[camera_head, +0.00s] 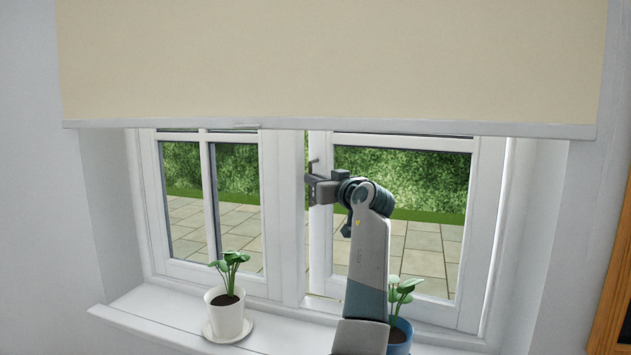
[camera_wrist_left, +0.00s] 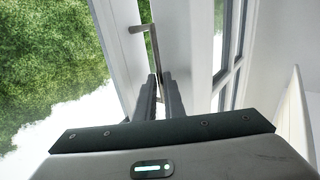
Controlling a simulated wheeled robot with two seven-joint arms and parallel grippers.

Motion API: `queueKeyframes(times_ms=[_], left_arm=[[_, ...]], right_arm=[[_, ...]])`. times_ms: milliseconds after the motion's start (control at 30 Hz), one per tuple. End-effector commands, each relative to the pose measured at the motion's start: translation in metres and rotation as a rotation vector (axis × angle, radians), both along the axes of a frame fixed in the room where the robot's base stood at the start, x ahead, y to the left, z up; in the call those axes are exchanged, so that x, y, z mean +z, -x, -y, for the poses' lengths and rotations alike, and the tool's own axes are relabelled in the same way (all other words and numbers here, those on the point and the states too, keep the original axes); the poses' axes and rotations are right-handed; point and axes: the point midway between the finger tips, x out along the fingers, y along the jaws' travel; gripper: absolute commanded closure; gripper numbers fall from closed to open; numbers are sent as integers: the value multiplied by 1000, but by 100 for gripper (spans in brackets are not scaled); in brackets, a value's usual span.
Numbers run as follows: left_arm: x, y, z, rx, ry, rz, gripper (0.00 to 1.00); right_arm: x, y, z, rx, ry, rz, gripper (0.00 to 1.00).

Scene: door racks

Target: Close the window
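The window has two white-framed sashes. The right sash (camera_head: 477,200) stands slightly ajar, with a narrow gap along its left edge by the central post (camera_head: 291,200). A grey metal window handle (camera_head: 314,164) is at that sash's left side; it also shows in the left wrist view (camera_wrist_left: 153,48), its lever running down between my fingers. My left gripper (camera_head: 309,189) is at the handle, its dark fingers (camera_wrist_left: 158,92) close together on either side of the lever. The contact itself is small and partly hidden. My right gripper is out of view.
A white pot with a plant (camera_head: 227,308) stands on a saucer on the sill (camera_head: 150,312). A blue pot with a plant (camera_head: 401,335) stands partly behind my arm. A cream blind (camera_head: 330,60) covers the window's top. The left sash (camera_head: 208,200) appears shut.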

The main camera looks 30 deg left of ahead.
Motion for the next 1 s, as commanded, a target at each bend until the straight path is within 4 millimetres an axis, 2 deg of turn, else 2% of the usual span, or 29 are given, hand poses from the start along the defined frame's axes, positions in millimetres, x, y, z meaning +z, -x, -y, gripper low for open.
queueKeyframes(times_ms=[167, 400, 500, 833, 867, 900, 1000], left_arm=[[-3, 12, 6, 27, -1, 2, 100], [-5, 55, 25, 130, 0, 2, 100], [-3, 67, 31, 161, 0, 1, 100], [-2, 72, 32, 176, 4, -3, 100], [-3, 72, 32, 176, 4, -3, 86], [-3, 72, 32, 176, 4, -3, 83], [-2, 72, 32, 175, 2, -2, 83]], right_arm=[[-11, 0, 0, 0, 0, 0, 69], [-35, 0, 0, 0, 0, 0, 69], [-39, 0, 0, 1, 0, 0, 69], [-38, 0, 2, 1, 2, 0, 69], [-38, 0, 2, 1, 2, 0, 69], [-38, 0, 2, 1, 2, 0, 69], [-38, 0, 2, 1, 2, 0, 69]])
